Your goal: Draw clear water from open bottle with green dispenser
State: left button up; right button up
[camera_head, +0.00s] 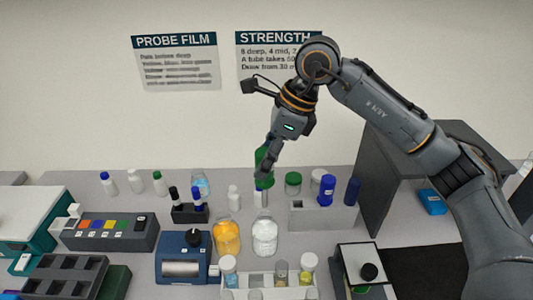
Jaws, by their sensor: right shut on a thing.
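My right gripper (268,152) points down near the middle of the table and is shut on the green dispenser (264,178). The dispenser hangs upright, with a pale barrel below its green top. Its lower end is just above or at the mouth of a clear bottle (264,238); I cannot tell whether the tip is inside. That bottle holds colourless liquid and shows no cap. A bottle of orange-yellow liquid (226,238) stands beside it on the left. My left gripper is not in view.
A rack with blue-capped items (309,217) stands to the right, and a dark-topped rack (188,213) to the left. A blue device (183,262) and a white vial rack (281,293) are in front. Small capped bottles stand behind. A grey partition (374,180) is at right.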

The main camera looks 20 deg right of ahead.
aim_at(265, 205)
jog(key=shift+w, duration=0.15)
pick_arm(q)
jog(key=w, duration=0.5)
pick_arm(e)
jog(key=shift+m, duration=0.3)
jog(key=shift+f+m+t+h+b, duration=0.1)
jog(key=shift+m+t+h+b, duration=0.3)
jog(key=shift+m, duration=1.2)
jog(key=shift+t+b, duration=0.3)
jog(key=shift+b, duration=0.05)
jog(key=shift+f+b, duration=0.6)
jog(key=shift+f, duration=0.6)
jog(key=shift+f+b, duration=0.65)
jog(key=shift+f, duration=0.25)
notch_tip(265, 205, down, 5)
jog(key=b, duration=0.5)
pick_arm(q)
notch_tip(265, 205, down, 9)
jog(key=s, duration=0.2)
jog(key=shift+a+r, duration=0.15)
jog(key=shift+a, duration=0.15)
